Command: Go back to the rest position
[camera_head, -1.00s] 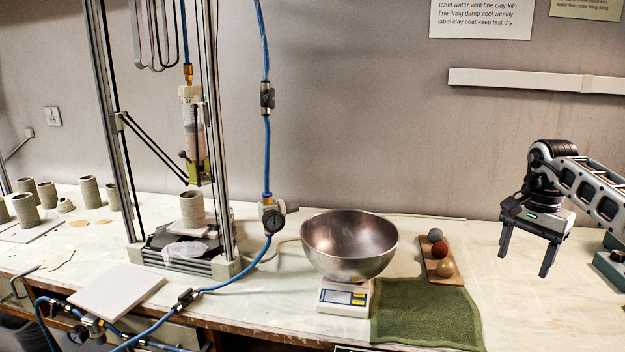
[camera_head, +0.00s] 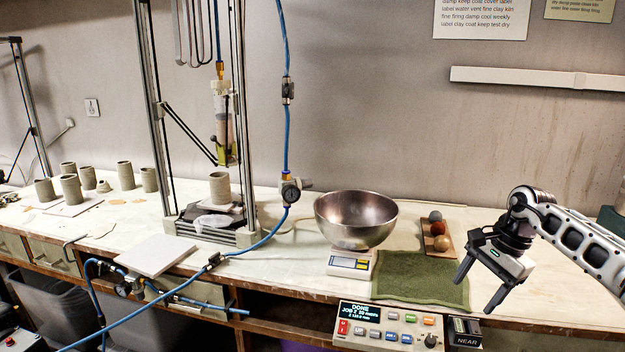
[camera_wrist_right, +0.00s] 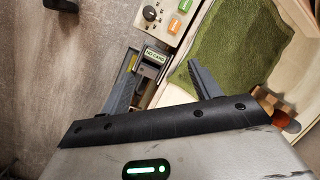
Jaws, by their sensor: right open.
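My right gripper (camera_head: 482,290) hangs at the right side of the head view, in front of the bench's right part, with its two fingers apart and nothing between them. In the right wrist view its fingers (camera_wrist_right: 158,82) are spread, with the green cloth and the control panel beyond them. My left gripper does not show in either view.
A steel bowl (camera_head: 340,232) sits on a scale (camera_head: 350,264). A wooden board (camera_head: 447,250) with three balls and a green cloth (camera_head: 420,290) lie right of it. A control panel (camera_head: 372,327) is at the bench front. A clay printer (camera_head: 160,110) stands left.

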